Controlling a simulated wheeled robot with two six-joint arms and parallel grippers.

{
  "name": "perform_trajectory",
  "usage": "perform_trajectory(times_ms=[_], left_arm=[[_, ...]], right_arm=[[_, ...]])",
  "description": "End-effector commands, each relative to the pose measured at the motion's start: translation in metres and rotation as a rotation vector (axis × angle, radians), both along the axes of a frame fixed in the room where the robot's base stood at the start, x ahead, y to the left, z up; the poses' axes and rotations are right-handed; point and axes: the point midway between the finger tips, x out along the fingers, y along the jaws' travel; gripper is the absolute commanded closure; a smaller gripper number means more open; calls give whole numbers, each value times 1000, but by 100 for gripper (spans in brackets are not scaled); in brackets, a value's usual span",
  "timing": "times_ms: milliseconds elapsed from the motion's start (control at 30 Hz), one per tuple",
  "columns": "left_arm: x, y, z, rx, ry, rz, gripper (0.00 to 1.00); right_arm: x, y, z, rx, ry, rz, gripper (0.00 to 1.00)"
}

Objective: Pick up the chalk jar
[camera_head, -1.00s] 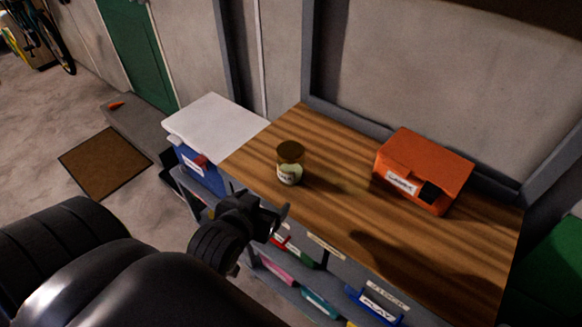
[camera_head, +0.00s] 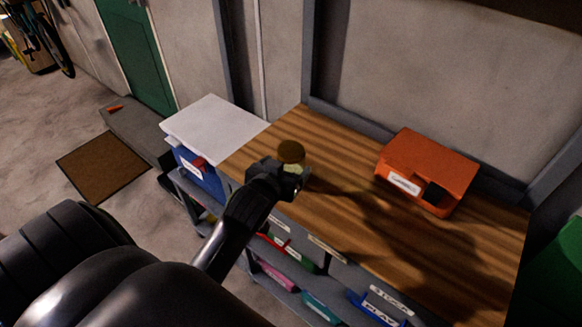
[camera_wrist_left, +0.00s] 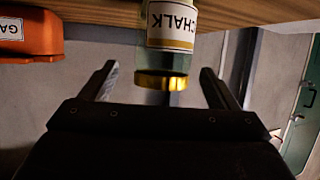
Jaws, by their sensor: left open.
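The chalk jar (camera_head: 291,154) stands upright on the wooden bench top, near its left end. Its brown-gold lid shows above my left gripper, which hides most of the body in the head view. In the left wrist view the chalk jar (camera_wrist_left: 172,45) appears upside down, with a white CHALK label and a gold lid. My left gripper (camera_head: 291,180) is at the near side of the jar. Its two fingers (camera_wrist_left: 160,85) are open and apart, with the lid end of the jar between them in the picture. I cannot tell any contact. My right gripper is not in view.
An orange box (camera_head: 425,168) with a label stands at the right of the wooden bench (camera_head: 400,235). A blue bin with a white lid (camera_head: 213,122) adjoins the bench's left end. Labelled bins sit on the shelf below. The bench between jar and orange box is clear.

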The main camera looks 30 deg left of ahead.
Motion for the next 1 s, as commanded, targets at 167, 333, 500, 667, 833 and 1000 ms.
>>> perform_trajectory(times_ms=[167, 333, 500, 667, 833, 1000], left_arm=[[7, 2, -3, 0, 0, 0, 17], [21, 8, -11, 2, 2, 0, 17], [39, 13, -20, 1, 0, 0, 17], [49, 16, -26, 0, 0, 0, 17], [50, 16, -26, 0, 0, 0, 17], [50, 16, -26, 0, 0, 0, 28]], right_arm=[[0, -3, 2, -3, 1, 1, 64], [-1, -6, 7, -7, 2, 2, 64], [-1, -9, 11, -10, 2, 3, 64], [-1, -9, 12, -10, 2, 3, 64], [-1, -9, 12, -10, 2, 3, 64], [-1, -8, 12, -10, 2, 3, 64]])
